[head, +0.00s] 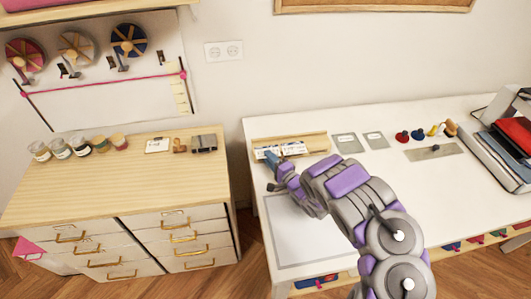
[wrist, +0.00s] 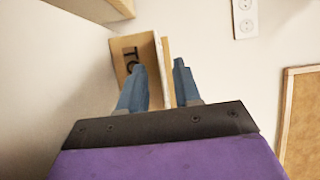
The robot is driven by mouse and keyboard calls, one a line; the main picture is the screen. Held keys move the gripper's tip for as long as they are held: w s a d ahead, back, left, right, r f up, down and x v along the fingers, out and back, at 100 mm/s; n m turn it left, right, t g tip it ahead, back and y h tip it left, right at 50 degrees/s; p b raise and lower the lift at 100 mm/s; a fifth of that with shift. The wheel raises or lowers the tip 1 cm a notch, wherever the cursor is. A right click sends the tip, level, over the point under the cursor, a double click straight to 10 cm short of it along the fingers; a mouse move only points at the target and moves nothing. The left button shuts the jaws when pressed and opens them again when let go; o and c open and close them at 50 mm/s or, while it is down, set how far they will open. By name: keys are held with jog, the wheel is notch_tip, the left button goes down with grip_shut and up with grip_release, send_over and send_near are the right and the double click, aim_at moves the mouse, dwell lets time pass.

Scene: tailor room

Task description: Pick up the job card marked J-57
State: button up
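My gripper (head: 272,160) is at the left front end of a wooden rack (head: 317,139) on the white table in the head view. White cards with dark marks (head: 291,149) stand in the rack, beside the gripper; their lettering is too small to read. In the wrist view my gripper's two blue fingers (wrist: 161,64) stand apart. I cannot make out J-57.
A grey mat (head: 308,238) lies at the front left of the table. A wooden-topped drawer cabinet (head: 110,190) is at the left, with a floor gap between.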

jog(key=shift+d, duration=0.55)
jog(key=shift+c, duration=1.4)
jog(key=shift+a, duration=0.1)
jog(key=c, duration=0.3)
jog(key=shift+a, duration=0.4)
grip_shut()
jog(key=shift+d+r, duration=0.1)
jog(key=shift+d, duration=0.15)
